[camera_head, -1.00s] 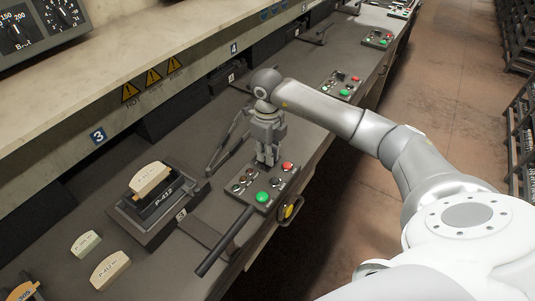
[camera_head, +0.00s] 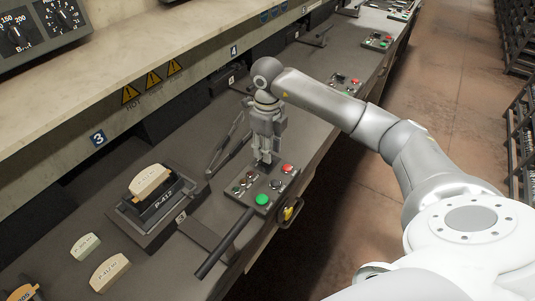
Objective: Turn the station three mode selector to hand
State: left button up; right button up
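The station three control panel (camera_head: 259,187) is a dark box on the bench beside the number 3 station. It has a red button (camera_head: 287,169), a green button (camera_head: 262,199) and several small dark knobs. My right gripper (camera_head: 263,162) points down at the panel's far edge, its fingertips close together. The fingers cover that part of the panel, so I cannot tell whether they touch a knob or which way the mode selector points. My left gripper is out of view.
A fixture (camera_head: 158,205) holding a tan brake shoe (camera_head: 150,180) stands left of the panel. A black lever (camera_head: 224,244) sticks out in front. A yellow-and-black switch (camera_head: 291,211) sits on the bench front. Loose shoes (camera_head: 109,272) lie at lower left.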

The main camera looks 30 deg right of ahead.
notch_tip(320, 180, up, 9)
jog(key=shift+f, duration=0.15)
dwell(0.6)
